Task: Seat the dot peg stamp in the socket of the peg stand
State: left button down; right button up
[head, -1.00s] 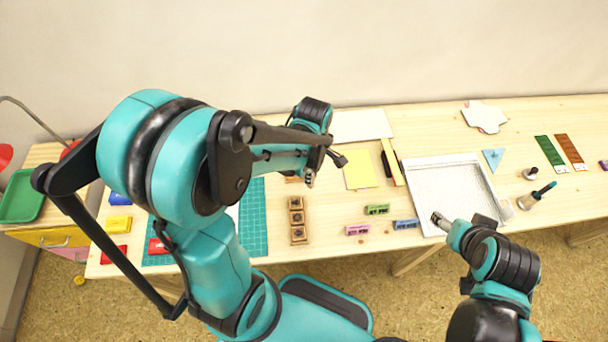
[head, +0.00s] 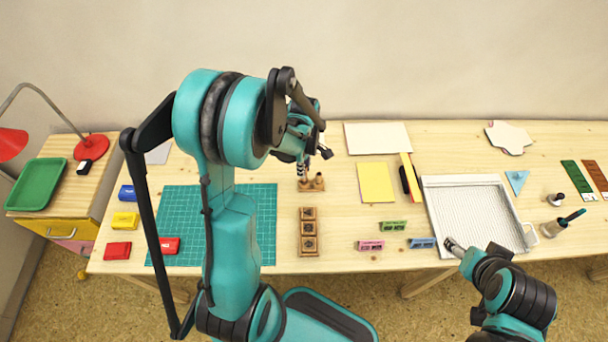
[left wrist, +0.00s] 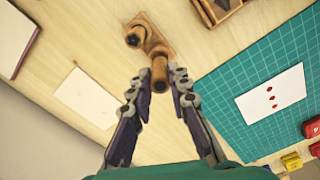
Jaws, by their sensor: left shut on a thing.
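My left gripper (head: 302,172) is shut on the dot peg stamp, a small wooden peg (left wrist: 159,72) seen between the fingertips in the left wrist view. My left gripper (left wrist: 161,80) holds it over one end of the wooden peg stand (left wrist: 155,40). In the head view the stand (head: 305,188) lies right below the gripper. Another peg with a dark end (left wrist: 133,39) stands at the stand's other end. The socket is hidden by the held peg, and I cannot tell whether the peg is in it. My right gripper (head: 452,244) is at the tray's front edge, its opening unclear.
A wooden tray of square stamps (head: 309,232) lies in front of the stand. The green mat (head: 180,215) with a red-dotted card (left wrist: 271,100) is to the left. A yellow pad (head: 376,183) and a grey tray (head: 475,181) lie to the right.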

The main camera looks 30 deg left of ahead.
pick_arm(q)
notch_tip(320, 180, down, 3)
jog(key=shift+r+b, duration=0.15)
jog(key=shift+b, duration=0.45)
jog(key=shift+f, duration=0.35)
jog(key=shift+f+b, duration=0.25)
jog(key=shift+b, duration=0.15)
jog(key=c, duration=1.4)
grip_release()
jog(key=shift+r, duration=0.1)
jog(key=shift+c, duration=0.2)
